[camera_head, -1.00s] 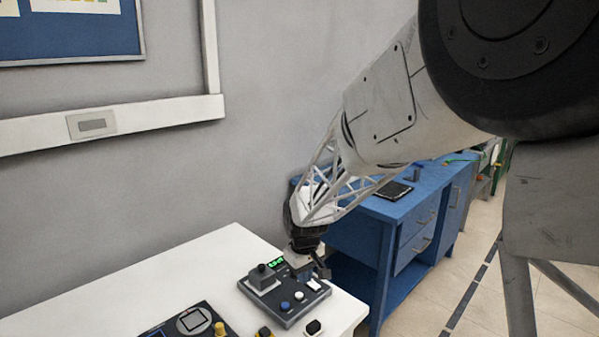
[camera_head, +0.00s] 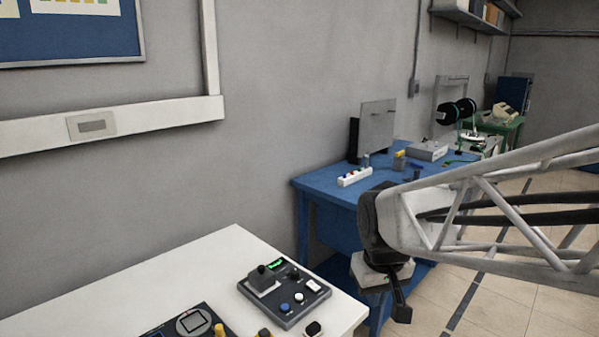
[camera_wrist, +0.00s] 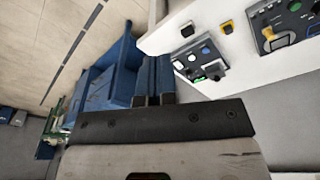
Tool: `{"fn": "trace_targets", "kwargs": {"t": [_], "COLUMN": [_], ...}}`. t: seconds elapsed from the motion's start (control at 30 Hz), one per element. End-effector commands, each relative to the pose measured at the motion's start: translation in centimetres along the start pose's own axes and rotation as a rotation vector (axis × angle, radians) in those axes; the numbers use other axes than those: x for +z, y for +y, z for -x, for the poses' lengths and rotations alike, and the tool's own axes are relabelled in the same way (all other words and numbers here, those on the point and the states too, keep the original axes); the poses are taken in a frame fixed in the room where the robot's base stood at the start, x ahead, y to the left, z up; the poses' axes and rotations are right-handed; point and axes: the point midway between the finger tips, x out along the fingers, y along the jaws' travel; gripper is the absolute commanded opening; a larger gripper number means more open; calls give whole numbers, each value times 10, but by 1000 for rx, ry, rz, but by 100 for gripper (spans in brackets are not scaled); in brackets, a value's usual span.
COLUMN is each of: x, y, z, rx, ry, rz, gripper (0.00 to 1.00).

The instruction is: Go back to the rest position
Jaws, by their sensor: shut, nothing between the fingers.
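My gripper (camera_head: 401,310) hangs in the air to the right of the white table (camera_head: 225,262), apart from it, in the head view. In the wrist view my gripper (camera_wrist: 154,72) shows its two dark fingers side by side, shut and empty. The grey control box (camera_head: 287,293) lies on the white table, left of my gripper. It has a green display, a black knob, a blue button and white buttons. It also shows in the wrist view (camera_wrist: 199,58), to the right of the fingers.
A second dark panel (camera_head: 188,326) with a yellow knob is at the front of the white table. Open floor lies to the right.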

Motion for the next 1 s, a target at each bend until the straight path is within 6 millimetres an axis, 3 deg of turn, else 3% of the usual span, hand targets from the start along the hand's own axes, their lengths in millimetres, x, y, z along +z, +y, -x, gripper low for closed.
{"fn": "trace_targets", "kwargs": {"t": [0.23, 0.5, 0.7, 1.0], "x": [59, 116, 137, 141], "y": [8, 11, 12, 11], "z": [21, 31, 32, 32], "rx": [12, 23, 27, 28], "ry": [33, 60, 70, 71], "rz": [-103, -203, -244, -252], "gripper": [0, 0, 0, 0]}}
